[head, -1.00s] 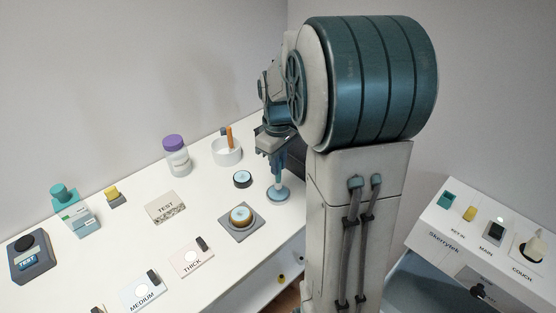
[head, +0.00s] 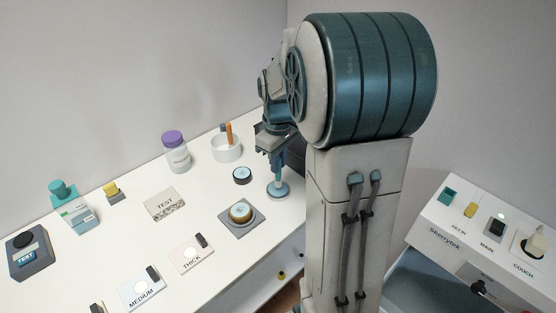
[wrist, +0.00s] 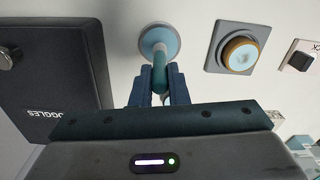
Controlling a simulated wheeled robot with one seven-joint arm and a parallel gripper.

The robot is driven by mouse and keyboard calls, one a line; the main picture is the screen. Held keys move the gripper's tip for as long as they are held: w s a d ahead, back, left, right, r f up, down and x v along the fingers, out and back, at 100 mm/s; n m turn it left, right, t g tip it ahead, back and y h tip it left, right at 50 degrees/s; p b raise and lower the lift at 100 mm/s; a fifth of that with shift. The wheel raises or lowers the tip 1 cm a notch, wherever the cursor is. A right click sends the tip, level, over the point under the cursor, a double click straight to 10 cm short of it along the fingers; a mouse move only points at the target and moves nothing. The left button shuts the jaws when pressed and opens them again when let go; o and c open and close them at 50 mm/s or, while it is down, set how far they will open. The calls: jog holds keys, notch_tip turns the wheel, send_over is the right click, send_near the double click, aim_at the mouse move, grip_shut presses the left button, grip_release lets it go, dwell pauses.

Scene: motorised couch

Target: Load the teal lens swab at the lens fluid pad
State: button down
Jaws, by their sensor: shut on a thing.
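My gripper (wrist: 160,88) points down and is shut on the teal lens swab (wrist: 160,74), with a dark blue finger on either side of it. The swab also shows in the head view (head: 278,176), upright below the fingers. Its lower end is at the round pale-blue pad in a grey rim (wrist: 160,43), which looks like the lens fluid pad; it also shows in the head view (head: 278,191). The swab's tip appears to meet the pad, but firm contact cannot be told.
A grey square base with a brass-ringed round top (head: 241,215) stands near the pad. A dark box marked GOGGLES (wrist: 50,70) is close on the wrist view's left.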

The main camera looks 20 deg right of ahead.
jog(key=shift+f, duration=0.5)
dwell(1.1)
jog(key=shift+r, duration=0.1)
notch_tip(320, 180, up, 7)
jog(key=p, duration=0.5)
dwell(0.3)
dwell(0.8)
